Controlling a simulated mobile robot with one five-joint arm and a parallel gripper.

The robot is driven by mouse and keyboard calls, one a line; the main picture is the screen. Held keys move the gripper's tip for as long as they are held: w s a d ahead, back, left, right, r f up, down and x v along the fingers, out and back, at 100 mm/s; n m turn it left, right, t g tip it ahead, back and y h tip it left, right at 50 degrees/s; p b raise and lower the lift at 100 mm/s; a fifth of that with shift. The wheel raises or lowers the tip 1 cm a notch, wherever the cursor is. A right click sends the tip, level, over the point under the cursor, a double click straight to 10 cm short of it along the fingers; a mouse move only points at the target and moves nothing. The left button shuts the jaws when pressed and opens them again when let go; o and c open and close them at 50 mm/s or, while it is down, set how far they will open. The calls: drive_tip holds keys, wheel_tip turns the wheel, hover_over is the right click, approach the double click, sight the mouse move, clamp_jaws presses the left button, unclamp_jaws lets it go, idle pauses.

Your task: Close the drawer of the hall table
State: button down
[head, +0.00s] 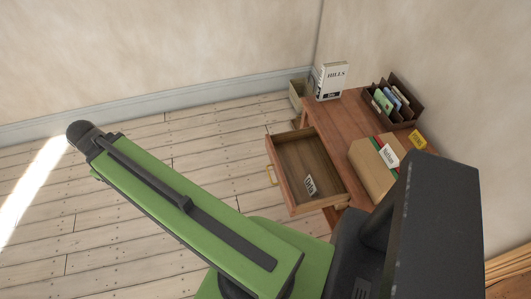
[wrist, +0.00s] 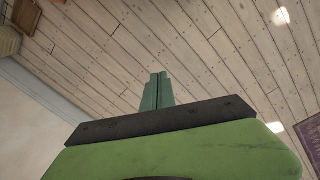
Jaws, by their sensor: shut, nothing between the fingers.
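The hall table (head: 338,122) is reddish wood and stands against the wall at right in the head view. Its drawer (head: 328,193) is pulled out to the left, with a brass handle (head: 271,175) on its front. Inside the drawer lies a small white item with dark lettering (head: 309,185); the rest of the visible floor of the drawer is bare. My gripper (wrist: 157,76) shows in the wrist view, its green fingers together and empty over plank floor. I cannot make out the gripper in the head view. It is not touching the drawer in the wrist view.
On the table are a white book marked HILLS (head: 331,81), a letter rack (head: 392,101) and a cardboard box (head: 372,165). Plank floor (head: 200,160) left of the drawer is clear. My arm crosses the foreground.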

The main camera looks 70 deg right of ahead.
drive_tip(key=s+d+f+n+h+b, duration=0.1)
drive_tip(key=s+d+f+b, duration=0.25)
drive_tip(key=d, duration=0.65)
drive_tip(key=s+d+f+n+b, duration=0.1)
drive_tip(key=s+d+f+b, duration=0.2)
drive_tip(key=d, duration=0.7)
drive_tip(key=s+d+f+n+g+h+b, duration=0.1)
drive_tip(key=s+d+f+n+g+b, duration=0.15)
drive_tip(key=s+d, duration=0.7)
drive_tip(key=s+d+f+n+g+b, duration=0.1)
drive_tip(key=s+d+f+n+b, duration=0.15)
drive_tip(key=s+d, duration=0.7)
drive_tip(key=s+d+r+b+x, duration=0.1)
drive_tip(key=d+b+x, duration=0.1)
drive_tip(key=b+x, duration=0.7)
drive_tip(key=shift+s+d+f+m, duration=0.4)
drive_tip(key=shift+s+f, duration=0.4)
drive_tip(key=shift+f, duration=0.5)
